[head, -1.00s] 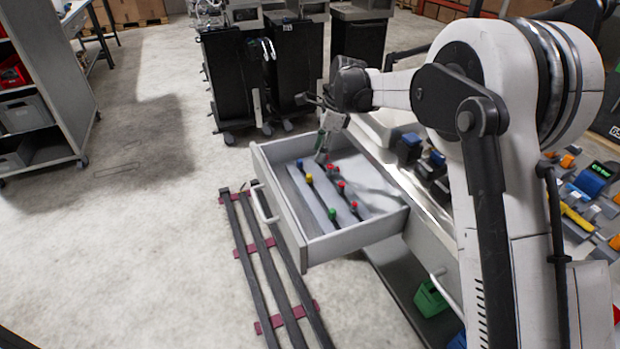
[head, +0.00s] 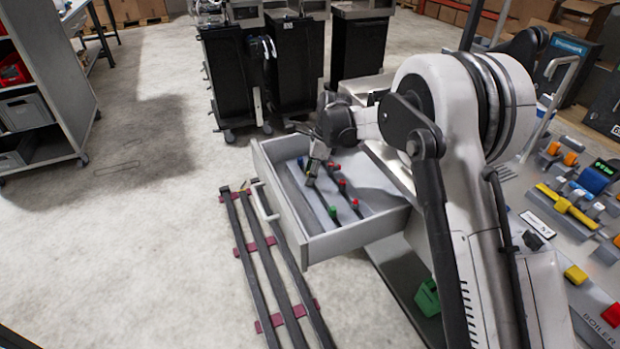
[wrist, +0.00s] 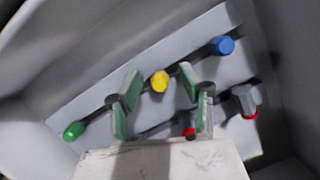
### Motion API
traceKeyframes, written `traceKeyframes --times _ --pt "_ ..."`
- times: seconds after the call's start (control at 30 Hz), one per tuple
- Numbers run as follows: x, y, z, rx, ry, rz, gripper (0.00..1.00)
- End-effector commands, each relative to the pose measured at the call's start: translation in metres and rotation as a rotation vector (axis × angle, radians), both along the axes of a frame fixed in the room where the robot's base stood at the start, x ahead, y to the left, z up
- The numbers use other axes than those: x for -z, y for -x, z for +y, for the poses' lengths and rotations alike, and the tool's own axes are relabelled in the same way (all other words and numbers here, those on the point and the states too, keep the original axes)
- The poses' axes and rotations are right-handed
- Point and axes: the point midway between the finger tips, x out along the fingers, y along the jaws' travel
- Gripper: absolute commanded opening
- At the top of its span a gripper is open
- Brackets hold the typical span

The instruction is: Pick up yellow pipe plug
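The yellow pipe plug (wrist: 159,81) stands in a strip in the open drawer, in a row between a green plug (wrist: 73,131) and a blue plug (wrist: 222,45). My gripper (wrist: 160,92) is open, with its green-padded fingers on either side of the yellow plug in the wrist view. The fingers look apart from the plug; I cannot tell how far above it they are. In the head view my gripper (head: 314,172) is over the drawer and hides the yellow plug.
The grey drawer (head: 335,245) stands pulled out, its walls around the plugs. Red plugs (head: 355,203) stand in a second row; one (wrist: 189,132) is partly behind my right finger. Black rails (head: 265,255) lie on the floor beside the drawer.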

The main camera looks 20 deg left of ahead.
Motion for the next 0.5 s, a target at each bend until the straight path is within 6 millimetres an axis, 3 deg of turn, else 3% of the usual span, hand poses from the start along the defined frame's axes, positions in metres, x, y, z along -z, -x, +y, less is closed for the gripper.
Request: traceKeyframes --times 0.13,0.4,0.5 --pt "-0.0005 0.0 0.0001 0.0 0.0 0.0 0.4" --pt "-0.0006 -0.0001 0.0001 0.0 0.0 0.0 0.06" --pt "-0.0007 -0.0001 0.0 0.0 0.0 0.0 0.06"
